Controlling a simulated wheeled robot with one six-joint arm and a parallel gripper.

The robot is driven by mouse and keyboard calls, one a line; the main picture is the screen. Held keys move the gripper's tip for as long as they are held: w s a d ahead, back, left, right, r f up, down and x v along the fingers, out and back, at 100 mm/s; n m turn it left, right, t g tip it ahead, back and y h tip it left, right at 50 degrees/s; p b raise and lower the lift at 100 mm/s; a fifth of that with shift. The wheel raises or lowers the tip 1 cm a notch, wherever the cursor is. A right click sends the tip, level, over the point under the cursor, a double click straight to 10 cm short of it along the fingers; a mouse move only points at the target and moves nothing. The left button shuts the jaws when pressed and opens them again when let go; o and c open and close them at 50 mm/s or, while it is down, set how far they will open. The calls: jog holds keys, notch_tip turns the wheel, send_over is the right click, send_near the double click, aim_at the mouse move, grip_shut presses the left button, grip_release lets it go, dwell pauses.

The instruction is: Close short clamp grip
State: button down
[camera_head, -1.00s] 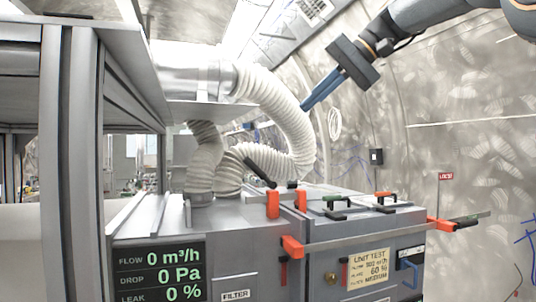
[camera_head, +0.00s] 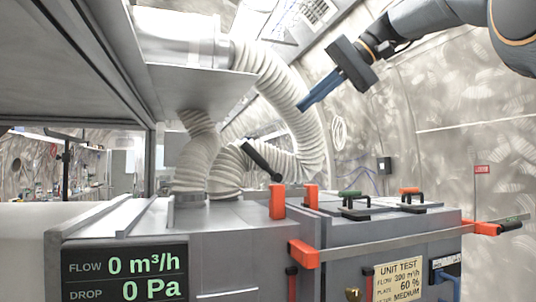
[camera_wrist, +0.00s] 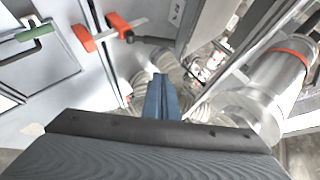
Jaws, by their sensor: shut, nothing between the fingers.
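A grey filter unit (camera_head: 240,232) has orange-red clamp parts on it. Two upright orange blocks (camera_head: 277,202) stand on its top near the seam, and a black clamp handle (camera_head: 262,160) sticks up tilted behind them. A long clamp bar (camera_head: 390,243) runs along the front, with an orange block (camera_head: 303,254) at its left and an orange grip (camera_head: 487,228) at its right. Which part is the short clamp grip, I cannot tell. My gripper (camera_head: 303,106) has blue fingers, shut and empty, above the unit near the hose. The wrist view shows the fingers (camera_wrist: 162,97) apart from orange clamp pieces (camera_wrist: 83,38).
A ribbed white hose (camera_head: 290,95) arches from a metal duct (camera_head: 180,40) toward the unit, close to my fingers. A grey shelf frame (camera_head: 70,80) stands at the left. Green and orange handles (camera_head: 350,195) sit on the unit's lid. The display reads 0 m³/h.

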jog(key=shift+w+f, duration=0.15)
jog(key=p, duration=0.3)
send_over(269, 167)
notch_tip(269, 167, down, 9)
dwell(0.4)
dwell(0.3)
